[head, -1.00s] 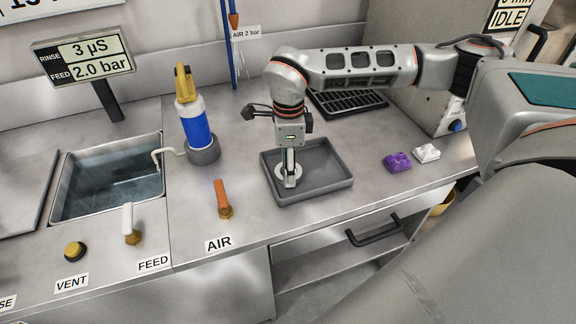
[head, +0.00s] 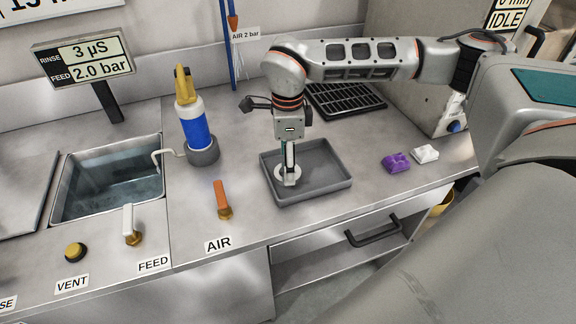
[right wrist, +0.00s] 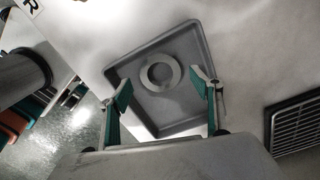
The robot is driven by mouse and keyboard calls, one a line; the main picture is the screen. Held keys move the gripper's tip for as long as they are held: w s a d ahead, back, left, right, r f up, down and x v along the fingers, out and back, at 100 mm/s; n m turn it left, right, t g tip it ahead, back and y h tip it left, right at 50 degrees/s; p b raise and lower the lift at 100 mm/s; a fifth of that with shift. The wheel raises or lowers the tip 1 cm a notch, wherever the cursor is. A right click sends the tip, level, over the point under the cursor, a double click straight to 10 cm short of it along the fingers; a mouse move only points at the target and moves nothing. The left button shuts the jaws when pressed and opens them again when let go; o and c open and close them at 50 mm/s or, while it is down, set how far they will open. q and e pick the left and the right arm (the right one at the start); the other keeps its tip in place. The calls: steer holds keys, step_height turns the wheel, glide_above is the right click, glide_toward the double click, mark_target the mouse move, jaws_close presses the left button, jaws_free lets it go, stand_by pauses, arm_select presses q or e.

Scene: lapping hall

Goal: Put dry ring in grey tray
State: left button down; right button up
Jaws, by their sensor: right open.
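The grey tray (head: 335,185) is on the steel counter, right of the orange AIR lever. A pale flat ring (head: 279,172) lies on its floor towards the left side. In the right wrist view the ring (right wrist: 145,74) lies flat inside the tray (right wrist: 173,108), apart from both fingers. My right gripper (head: 290,180) points down over the ring and partly hides it in the head view. In the wrist view its teal-padded fingers (right wrist: 165,92) are spread with nothing between them. My left gripper is not in view.
A blue-and-white bottle (head: 196,125) stands in a grey holder beside the sink (head: 110,185). A black grate (head: 345,100) lies behind the tray. Purple (head: 396,163) and white (head: 425,153) pieces lie to the right. The AIR lever (head: 222,198) stands left of the tray.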

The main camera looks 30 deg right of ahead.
step_height(320, 180, up, 10)
steer(key=p, duration=0.1)
steer(key=shift+f, duration=0.1)
stand_by(0.6)
